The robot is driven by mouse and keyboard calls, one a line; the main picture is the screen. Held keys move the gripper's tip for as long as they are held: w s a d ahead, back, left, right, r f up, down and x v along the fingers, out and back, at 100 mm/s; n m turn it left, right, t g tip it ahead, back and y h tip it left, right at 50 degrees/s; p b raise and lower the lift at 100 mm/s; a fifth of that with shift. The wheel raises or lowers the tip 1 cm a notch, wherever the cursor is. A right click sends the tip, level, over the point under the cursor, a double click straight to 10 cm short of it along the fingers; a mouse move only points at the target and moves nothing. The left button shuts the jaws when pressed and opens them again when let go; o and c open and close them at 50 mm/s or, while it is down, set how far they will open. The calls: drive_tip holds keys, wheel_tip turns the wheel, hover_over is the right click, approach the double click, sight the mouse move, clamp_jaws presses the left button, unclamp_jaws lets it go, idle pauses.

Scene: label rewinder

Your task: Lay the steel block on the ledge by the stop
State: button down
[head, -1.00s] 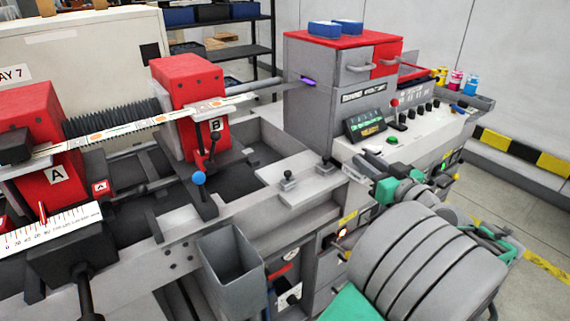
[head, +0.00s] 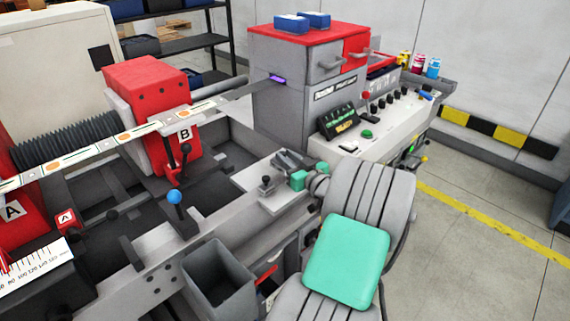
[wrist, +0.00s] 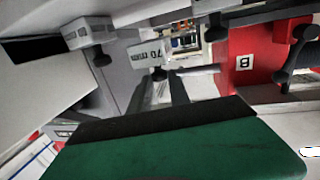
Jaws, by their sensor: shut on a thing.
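My gripper (head: 288,160) is over the right end of the pale grey ledge plate (head: 245,179) on the machine's front. In the wrist view my gripper (wrist: 163,82) has its two grey fingers close together. The steel block (wrist: 162,93) seems to be a small grey piece between them, mostly hidden. I cannot tell whether it touches the ledge. A small dark-knobbed fitting (head: 266,184), perhaps the stop, stands on the plate left of my gripper. In the wrist view a pale piece marked 70 (wrist: 148,53) lies just beyond the fingertips.
The red B housing (head: 150,95) and a blue-knobbed lever (head: 174,197) stand left of the plate. A grey open bin (head: 218,280) hangs below. The control panel (head: 367,135) with a green button is close behind on the right. The floor at the right is clear.

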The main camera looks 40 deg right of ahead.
drive_tip(key=f, duration=0.1)
drive_tip(key=f+p, duration=0.1)
drive_tip(key=f, duration=0.1)
drive_tip(key=shift+w+f, duration=0.15)
drive_tip(key=shift+w, duration=0.25)
drive_tip(key=shift+f, duration=0.5)
drive_tip(key=c, duration=1.2)
unclamp_jaws()
drive_tip(key=shift+r, duration=0.1)
